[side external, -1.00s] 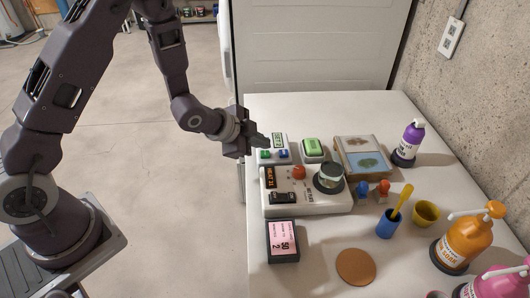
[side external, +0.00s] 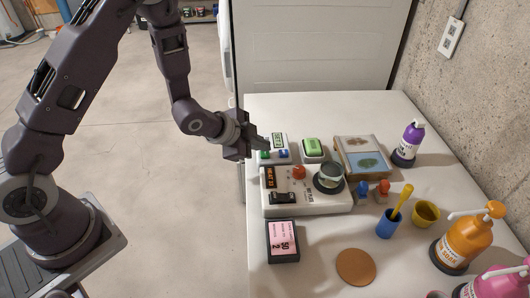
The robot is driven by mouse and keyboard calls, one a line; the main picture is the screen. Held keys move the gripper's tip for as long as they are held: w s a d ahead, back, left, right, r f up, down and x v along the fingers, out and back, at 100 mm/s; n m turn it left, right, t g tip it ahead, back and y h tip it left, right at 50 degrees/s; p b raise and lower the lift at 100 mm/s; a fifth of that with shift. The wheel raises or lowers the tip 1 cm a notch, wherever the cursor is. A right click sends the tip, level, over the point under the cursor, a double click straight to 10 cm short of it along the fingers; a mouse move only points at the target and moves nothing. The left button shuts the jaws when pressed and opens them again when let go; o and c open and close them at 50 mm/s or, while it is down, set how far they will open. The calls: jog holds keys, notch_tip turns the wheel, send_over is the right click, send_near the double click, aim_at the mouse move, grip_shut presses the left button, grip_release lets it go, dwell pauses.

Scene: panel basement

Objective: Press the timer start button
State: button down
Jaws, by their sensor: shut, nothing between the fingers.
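The timer (side external: 278,141) is a small white box with a grey-green display, at the back left of the white table. A green button (side external: 265,155) and a blue button (side external: 283,153) sit on its front. Which one is the start button is too small to read. My gripper (side external: 263,144) is shut and empty, at the timer's left side. Its fingertips are over or close to the green button and partly cover that corner. I cannot tell whether they touch it.
A white heater unit (side external: 310,203) with a red knob, black switch and glass jar stands just in front. A green-topped box (side external: 312,149) and a two-picture panel (side external: 363,157) are to the right. Bottles and a yellow cup (side external: 425,213) stand further right. A pink-labelled box (side external: 282,240) is nearer.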

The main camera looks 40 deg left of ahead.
aim_at(262, 155)
jog(key=shift+f, duration=0.5)
dwell(0.3)
jog(key=shift+r, duration=0.9)
jog(key=shift+r, duration=0.15)
jog(key=shift+r, duration=2.4)
